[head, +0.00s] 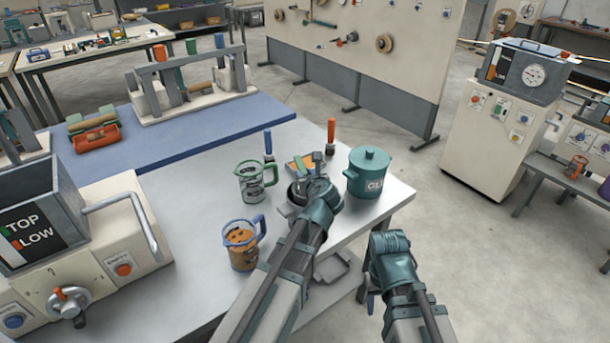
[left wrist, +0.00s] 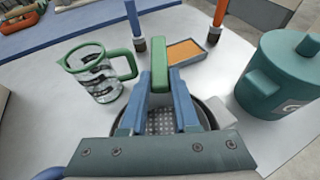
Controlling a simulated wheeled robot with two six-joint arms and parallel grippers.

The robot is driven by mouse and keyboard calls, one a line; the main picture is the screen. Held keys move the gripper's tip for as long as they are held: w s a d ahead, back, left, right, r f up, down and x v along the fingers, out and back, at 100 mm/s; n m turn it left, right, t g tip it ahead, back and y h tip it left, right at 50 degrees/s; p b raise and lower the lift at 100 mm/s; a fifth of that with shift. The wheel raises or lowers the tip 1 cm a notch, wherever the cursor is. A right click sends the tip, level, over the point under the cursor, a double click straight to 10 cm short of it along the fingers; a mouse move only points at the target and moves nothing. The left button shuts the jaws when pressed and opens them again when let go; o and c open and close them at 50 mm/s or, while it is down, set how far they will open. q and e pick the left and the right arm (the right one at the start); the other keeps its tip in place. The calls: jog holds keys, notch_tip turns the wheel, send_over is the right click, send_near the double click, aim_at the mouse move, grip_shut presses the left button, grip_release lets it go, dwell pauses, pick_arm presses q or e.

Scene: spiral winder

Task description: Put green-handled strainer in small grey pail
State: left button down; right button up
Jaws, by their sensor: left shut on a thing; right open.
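The green-handled strainer's upright green handle (left wrist: 160,66) is between the blue fingers of my left gripper (left wrist: 161,92), which is shut on it. Its grey mesh (left wrist: 160,122) shows below the fingers. A grey round rim, apparently the small grey pail (left wrist: 212,106), shows around the mesh; I cannot tell whether the strainer rests inside or hangs just above. In the head view my left gripper (head: 316,165) is over the table, and the grey pail (head: 287,209) is partly hidden by my arm. My right gripper (head: 368,292) is open and empty, beyond the table's front right edge.
A green-handled glass jug (head: 250,183) stands left of the strainer, and a blue-handled jug (head: 240,246) nearer. A teal lidded pot (head: 367,173) is close on the right. A blue brush (head: 268,143), an orange brush (head: 331,133) and an orange-filled tray (left wrist: 186,52) are behind.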

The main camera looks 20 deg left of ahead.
pick_arm(q)
jog(key=shift+f+b, duration=0.35)
jog(key=shift+f, duration=0.15)
pick_arm(e)
jog(key=shift+f, duration=0.45)
pick_arm(q)
jog(key=c, duration=0.7)
grip_release()
jog(key=shift+o, duration=0.2)
jog(key=shift+r, duration=0.15)
pick_arm(e)
jog(key=shift+r, duration=0.15)
